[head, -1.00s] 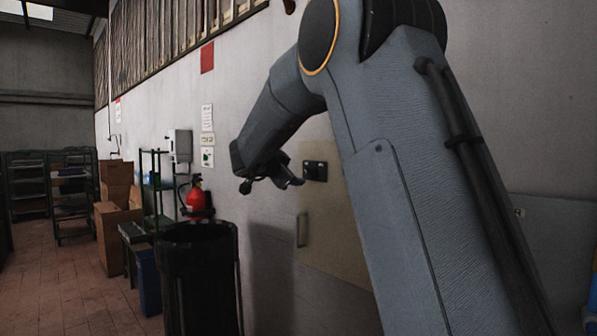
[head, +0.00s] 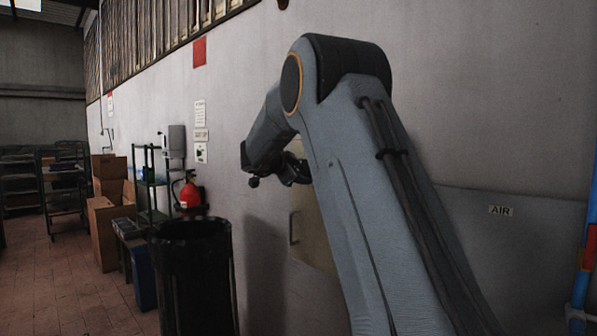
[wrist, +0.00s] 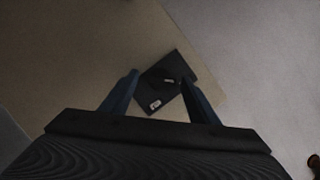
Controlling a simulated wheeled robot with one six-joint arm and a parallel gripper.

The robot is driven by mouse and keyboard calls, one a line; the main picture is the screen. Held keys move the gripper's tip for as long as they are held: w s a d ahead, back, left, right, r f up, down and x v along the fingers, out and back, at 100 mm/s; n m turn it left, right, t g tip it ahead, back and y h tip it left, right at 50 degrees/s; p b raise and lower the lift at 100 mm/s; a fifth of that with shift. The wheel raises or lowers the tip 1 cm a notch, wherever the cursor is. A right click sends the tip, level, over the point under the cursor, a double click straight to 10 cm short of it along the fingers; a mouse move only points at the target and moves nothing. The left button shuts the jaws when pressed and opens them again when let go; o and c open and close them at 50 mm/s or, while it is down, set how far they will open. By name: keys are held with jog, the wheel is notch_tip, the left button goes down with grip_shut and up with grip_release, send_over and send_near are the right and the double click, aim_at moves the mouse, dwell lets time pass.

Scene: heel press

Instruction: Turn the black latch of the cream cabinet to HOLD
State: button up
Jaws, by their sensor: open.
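The cream cabinet (head: 313,240) is on the wall, partly hidden behind my arm in the head view. Its face also fills the left and middle of the wrist view (wrist: 75,65). The black latch plate (wrist: 181,67) sits near the cabinet's edge, tilted in the wrist view, with two small pale labels. The latch's lever is too dark to make out. My gripper (wrist: 160,79) is open, its two fingers appearing on either side of the plate; I cannot tell whether they touch it. In the head view my gripper (head: 290,178) is by the cabinet, and my arm hides the latch.
A black bin (head: 195,275) stands left of the cabinet. A red fire extinguisher (head: 190,192), a green rack (head: 152,185) and cardboard boxes (head: 105,215) are farther left.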

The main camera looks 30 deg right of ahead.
jog(key=shift+c, duration=0.2)
jog(key=c, duration=1)
jog(key=shift+a, duration=0.15)
